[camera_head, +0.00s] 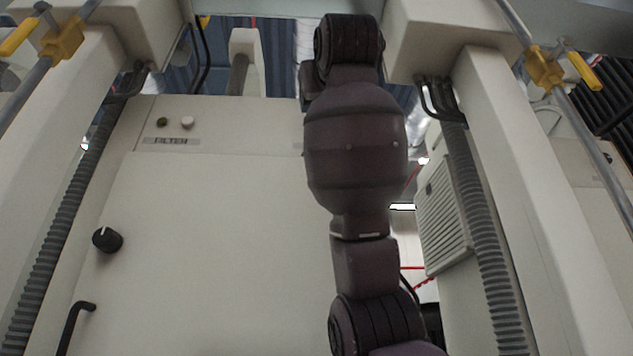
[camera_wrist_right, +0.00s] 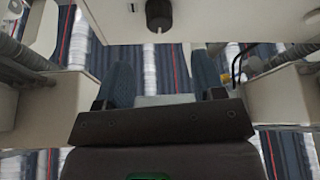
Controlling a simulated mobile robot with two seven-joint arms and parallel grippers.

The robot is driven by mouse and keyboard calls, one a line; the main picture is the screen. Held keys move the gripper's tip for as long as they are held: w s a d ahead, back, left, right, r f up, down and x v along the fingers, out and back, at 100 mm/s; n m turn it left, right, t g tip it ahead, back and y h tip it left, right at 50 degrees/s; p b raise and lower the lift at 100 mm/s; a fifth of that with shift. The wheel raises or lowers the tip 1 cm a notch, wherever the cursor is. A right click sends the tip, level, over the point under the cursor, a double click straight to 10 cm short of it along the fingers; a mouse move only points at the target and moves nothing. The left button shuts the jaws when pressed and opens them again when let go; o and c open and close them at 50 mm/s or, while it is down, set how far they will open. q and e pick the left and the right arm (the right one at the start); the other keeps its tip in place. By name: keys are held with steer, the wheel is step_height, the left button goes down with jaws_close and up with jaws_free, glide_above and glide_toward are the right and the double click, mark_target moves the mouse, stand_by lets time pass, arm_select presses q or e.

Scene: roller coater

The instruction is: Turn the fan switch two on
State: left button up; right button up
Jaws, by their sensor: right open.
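My right gripper (camera_wrist_right: 160,82) is open and empty in the right wrist view, with its two dark blue-grey fingers apart. Ahead of it, a black rotary knob (camera_wrist_right: 158,14) with a pale pointer mark sits on a cream panel (camera_wrist_right: 205,22) at the top edge of that view. The knob is apart from the fingers, and no fan label is readable by it. I cannot tell which knob is fan switch two. My left gripper is out of view.
My dark arm rises through the middle of the head view and hides part of the cabinet (camera_head: 220,230). A FILTER label (camera_head: 171,141) sits below two small buttons. Cream posts (camera_head: 520,200), ribbed hoses (camera_head: 480,225) and rails with yellow clamps (camera_head: 545,68) stand at both sides.

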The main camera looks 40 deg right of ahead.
steer(key=p+x, duration=0.2)
steer(key=x, duration=0.7)
steer(key=shift+p, duration=0.3)
steer(key=shift+f, duration=0.15)
steer(key=c, duration=0.9)
